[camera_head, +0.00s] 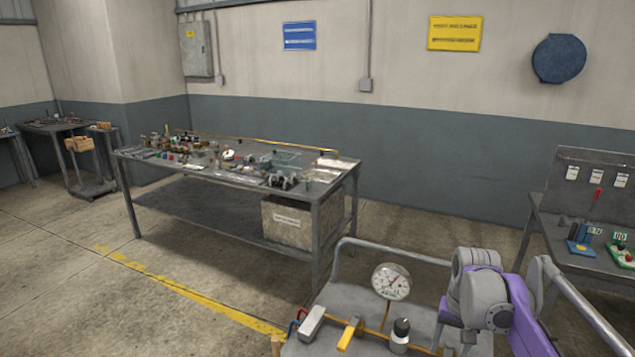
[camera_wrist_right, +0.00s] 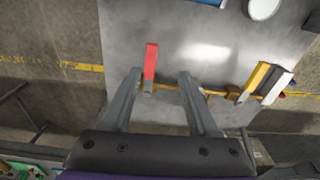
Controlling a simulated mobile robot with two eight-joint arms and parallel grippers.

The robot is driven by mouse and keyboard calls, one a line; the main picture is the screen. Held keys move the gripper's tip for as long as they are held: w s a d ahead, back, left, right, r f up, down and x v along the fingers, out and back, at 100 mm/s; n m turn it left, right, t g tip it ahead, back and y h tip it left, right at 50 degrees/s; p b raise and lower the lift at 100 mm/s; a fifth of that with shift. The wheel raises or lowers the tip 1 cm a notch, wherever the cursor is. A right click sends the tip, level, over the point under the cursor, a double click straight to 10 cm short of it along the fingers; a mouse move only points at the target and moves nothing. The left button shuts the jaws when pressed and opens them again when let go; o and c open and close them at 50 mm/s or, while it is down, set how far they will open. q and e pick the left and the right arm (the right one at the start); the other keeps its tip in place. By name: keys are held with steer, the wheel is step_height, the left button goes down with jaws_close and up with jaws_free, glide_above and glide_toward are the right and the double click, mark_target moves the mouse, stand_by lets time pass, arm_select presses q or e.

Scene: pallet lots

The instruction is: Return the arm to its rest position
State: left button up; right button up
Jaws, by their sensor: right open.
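My right arm (camera_head: 490,295), grey with a purple link, reaches in at the lower right of the head view, over a metal cart top. In the right wrist view my right gripper (camera_wrist_right: 158,74) is open. A red handle (camera_wrist_right: 151,62) on a brass pipe shows between its fingers, nearer the left one; I cannot tell whether they touch. A yellow handle (camera_wrist_right: 256,78) and a white handle (camera_wrist_right: 275,87) lie to the right on the same pipe. The head view does not show the right fingers. My left gripper is not in view.
The cart (camera_head: 352,290) has raised tube rails and a dial gauge (camera_head: 391,281) beside my right arm. A cluttered workbench (camera_head: 334,186) stands behind, left of centre. Another bench with a panel (camera_head: 555,205) is at the right. The floor at the left is open.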

steer(key=s+a+f+n+t, duration=0.1)
steer(key=s+a+f, duration=0.1)
steer(key=s+a, duration=0.2)
steer(key=s+a+f+n+t+p, duration=0.1)
steer(key=s+a+f+n+t, duration=0.1)
steer(key=s, duration=0.9)
steer(key=s+a+f+n+t+p, duration=0.1)
steer(key=s+a+f+n, duration=0.1)
steer(key=s+a, duration=0.5)
steer(key=shift+s+f+t, duration=0.25)
steer(key=shift+f+t, duration=0.15)
steer(key=shift+f, duration=0.35)
steer(key=shift+d, duration=0.1)
